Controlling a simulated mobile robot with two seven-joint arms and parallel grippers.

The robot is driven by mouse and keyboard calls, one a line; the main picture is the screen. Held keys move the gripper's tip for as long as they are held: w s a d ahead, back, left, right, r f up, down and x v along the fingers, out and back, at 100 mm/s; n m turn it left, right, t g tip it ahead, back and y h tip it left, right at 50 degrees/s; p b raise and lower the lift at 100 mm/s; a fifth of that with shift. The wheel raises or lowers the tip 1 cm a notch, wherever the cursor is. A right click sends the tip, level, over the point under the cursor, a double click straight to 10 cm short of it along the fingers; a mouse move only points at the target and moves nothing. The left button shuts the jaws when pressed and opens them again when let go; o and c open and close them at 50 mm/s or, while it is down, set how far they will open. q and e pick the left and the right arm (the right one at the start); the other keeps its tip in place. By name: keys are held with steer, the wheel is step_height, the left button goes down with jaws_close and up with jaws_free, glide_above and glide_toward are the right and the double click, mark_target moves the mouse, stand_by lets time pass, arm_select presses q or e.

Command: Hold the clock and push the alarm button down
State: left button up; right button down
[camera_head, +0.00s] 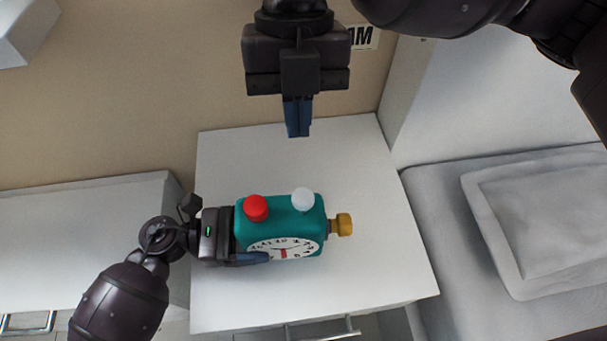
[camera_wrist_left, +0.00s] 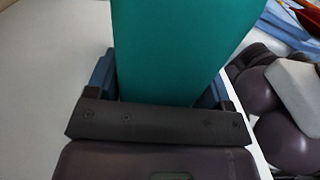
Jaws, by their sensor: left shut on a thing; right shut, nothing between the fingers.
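A teal alarm clock (camera_head: 277,224) stands on a white nightstand (camera_head: 345,285). It has a red button (camera_head: 256,208) and a white button (camera_head: 302,199) on top, a white dial (camera_head: 284,247) on its front and a yellow knob (camera_head: 344,225) on its right side. My left gripper (camera_head: 245,240) is shut on the clock from its left side. In the left wrist view the clock's teal body (camera_wrist_left: 180,50) sits between the fingers. My right gripper (camera_head: 298,134) is shut and empty, pointing down at the back of the nightstand, apart from the clock and beyond the buttons.
A bed with a grey pillow (camera_head: 545,225) lies to the right. A white cabinet (camera_head: 80,240) stands at the left. The wall (camera_head: 130,100) is behind the nightstand. The nightstand top is clear right of the clock and behind it.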

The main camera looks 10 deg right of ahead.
mark_target(305, 193)
steer(key=x, duration=0.9)
steer(key=shift+s+d+f, duration=0.15)
steer(key=shift+d, duration=0.15)
steer(key=shift+f, duration=0.15)
steer(key=shift+s+d+f, duration=0.1)
steer(key=shift+f, duration=1.1)
steer(key=v, duration=1.1)
steer(key=shift+a, duration=0.25)
